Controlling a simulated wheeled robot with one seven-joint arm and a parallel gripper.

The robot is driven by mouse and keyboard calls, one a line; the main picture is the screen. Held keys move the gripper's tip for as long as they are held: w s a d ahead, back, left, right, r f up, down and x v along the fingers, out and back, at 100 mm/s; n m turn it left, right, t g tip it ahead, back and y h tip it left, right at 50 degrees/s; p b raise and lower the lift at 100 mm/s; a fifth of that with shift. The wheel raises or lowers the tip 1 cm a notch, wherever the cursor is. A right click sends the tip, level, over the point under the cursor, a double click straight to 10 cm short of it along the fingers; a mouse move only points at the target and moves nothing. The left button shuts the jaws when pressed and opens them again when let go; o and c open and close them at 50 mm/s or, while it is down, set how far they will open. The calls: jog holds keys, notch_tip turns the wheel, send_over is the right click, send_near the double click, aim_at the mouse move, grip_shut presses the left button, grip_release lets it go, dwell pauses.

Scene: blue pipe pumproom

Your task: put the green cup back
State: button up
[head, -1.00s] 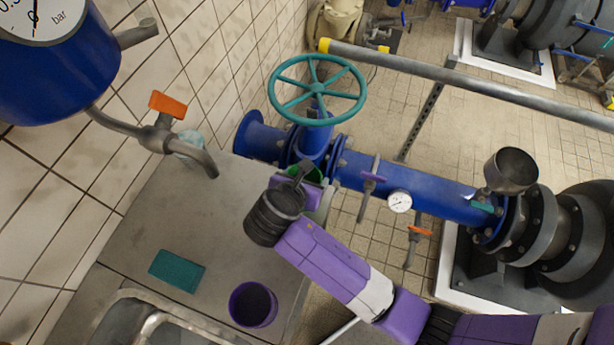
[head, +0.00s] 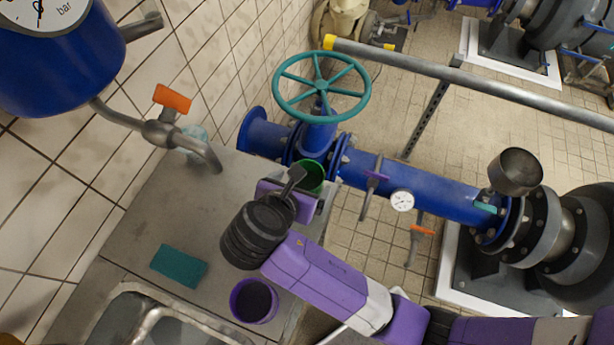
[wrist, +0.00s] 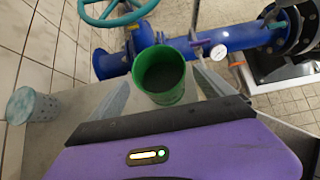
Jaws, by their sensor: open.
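The green cup (head: 313,177) stands upright, open end up, by the counter's far right corner beside the blue pipe. In the wrist view the green cup (wrist: 160,80) looks empty inside. My gripper (head: 296,184) is just on the near side of it in the head view and hides its lower part. In the wrist view my gripper (wrist: 158,92) is open, with one grey finger left of the cup and one right of it. A gap shows at each side. Whether the cup is still partly between the fingertips I cannot tell.
The metal counter (head: 190,215) holds a purple cup (head: 254,301), a teal pad (head: 180,266), a sink (head: 125,318) and a pale patterned cup (wrist: 32,106) by the wall. A blue pipe (head: 440,196) with a teal handwheel (head: 322,87) runs behind. The counter's middle is clear.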

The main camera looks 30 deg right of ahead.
jog(key=shift+v, duration=2.1)
